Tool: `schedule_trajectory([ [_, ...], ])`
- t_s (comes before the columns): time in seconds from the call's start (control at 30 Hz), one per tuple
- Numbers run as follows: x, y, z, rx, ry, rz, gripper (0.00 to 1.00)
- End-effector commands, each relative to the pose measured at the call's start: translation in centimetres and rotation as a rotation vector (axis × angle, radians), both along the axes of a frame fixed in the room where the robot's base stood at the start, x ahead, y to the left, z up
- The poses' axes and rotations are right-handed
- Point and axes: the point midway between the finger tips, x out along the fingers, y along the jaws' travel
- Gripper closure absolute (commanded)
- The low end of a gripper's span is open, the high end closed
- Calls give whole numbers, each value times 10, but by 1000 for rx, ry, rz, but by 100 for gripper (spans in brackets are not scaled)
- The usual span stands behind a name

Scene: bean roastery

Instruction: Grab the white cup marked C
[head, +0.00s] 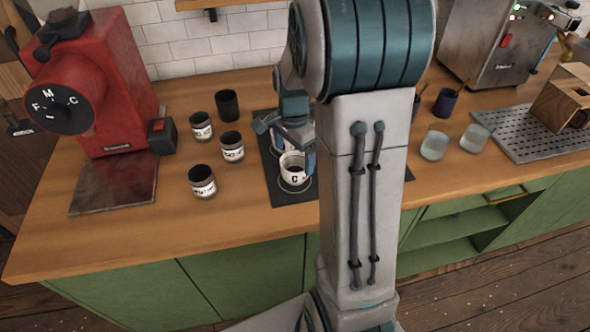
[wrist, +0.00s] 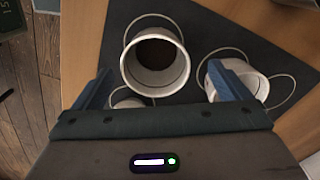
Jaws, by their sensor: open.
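The white cup marked C (head: 294,170) stands upright on the dark mat (head: 278,196), near the counter's front edge, its C facing me and its inside dark. My gripper (head: 289,146) is open just behind and above it, one finger close to its right side; contact cannot be told. In the wrist view a white cup with a dark inside (wrist: 157,78) stands between and ahead of my open fingers (wrist: 165,88). No letter shows there, so I cannot tell for sure that it is C.
In the wrist view another white cup (wrist: 252,84) is partly behind the right finger, and a third (wrist: 128,103) is mostly hidden. Labelled jars (head: 202,182) and a dark cup (head: 227,105) stand left of the mat. Glasses (head: 434,146) stand right of my arm.

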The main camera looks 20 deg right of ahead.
Motion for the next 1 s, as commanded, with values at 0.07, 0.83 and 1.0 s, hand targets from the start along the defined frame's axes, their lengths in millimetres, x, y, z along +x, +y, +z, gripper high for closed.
schedule_trajectory([
  [0.07, -2, -1, -8, 1, 4, -1, 4],
  [0.83, -5, -2, -49, 0, 0, 0, 58],
  [1.0, -5, -2, -49, 0, -1, 0, 58],
])
